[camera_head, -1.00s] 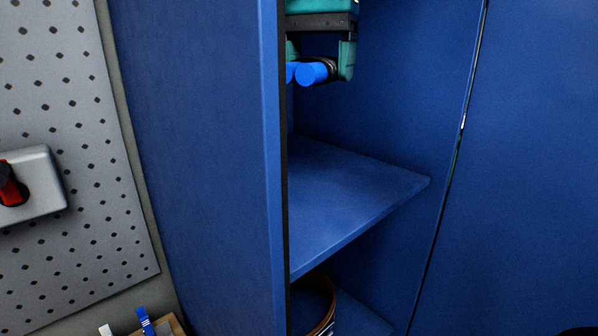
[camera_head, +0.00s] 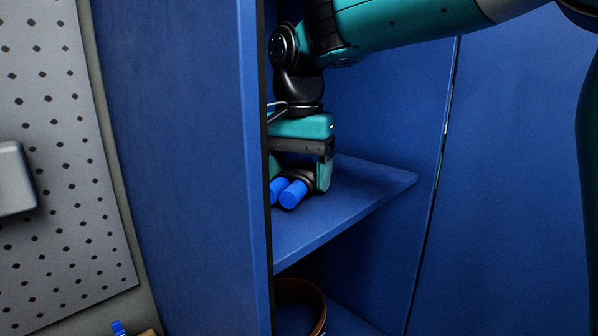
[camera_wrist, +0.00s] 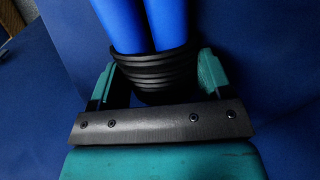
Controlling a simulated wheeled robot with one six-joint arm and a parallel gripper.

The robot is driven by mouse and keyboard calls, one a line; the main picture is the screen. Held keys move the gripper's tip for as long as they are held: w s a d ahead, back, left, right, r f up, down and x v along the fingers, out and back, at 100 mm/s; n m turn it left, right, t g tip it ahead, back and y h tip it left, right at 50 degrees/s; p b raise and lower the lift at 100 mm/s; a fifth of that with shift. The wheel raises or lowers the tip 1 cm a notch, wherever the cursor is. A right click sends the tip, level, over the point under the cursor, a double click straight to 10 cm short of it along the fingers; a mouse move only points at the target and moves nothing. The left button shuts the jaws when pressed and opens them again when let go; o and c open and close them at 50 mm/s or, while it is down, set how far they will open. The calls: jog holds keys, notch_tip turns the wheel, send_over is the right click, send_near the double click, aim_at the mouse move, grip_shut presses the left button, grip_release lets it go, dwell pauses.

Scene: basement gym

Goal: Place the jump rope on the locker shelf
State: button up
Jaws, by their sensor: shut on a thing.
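The jump rope (camera_head: 291,194) has two blue handles and a coiled black cord. In the head view it is low over the blue locker shelf (camera_head: 345,211), close to its surface; I cannot tell whether it touches. My gripper (camera_head: 300,180) is inside the locker, pointing down, shut on the black coil. In the wrist view the coil (camera_wrist: 152,72) sits between the two teal fingers of my gripper (camera_wrist: 156,85), with the blue handles beyond it. The locker's left side wall hides part of my gripper and the left handle's end.
The locker's left wall (camera_head: 180,150) stands close beside my gripper. A brown-rimmed round object (camera_head: 312,292) is in the compartment below the shelf. The right part of the shelf is bare. A pegboard (camera_head: 60,170) is at the far left.

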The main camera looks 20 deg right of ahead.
aim_at(299, 167)
jog(key=shift+f, duration=0.1)
jog(key=o, duration=1.1)
jog(key=shift+c, duration=0.2)
notch_tip(299, 167, up, 12)
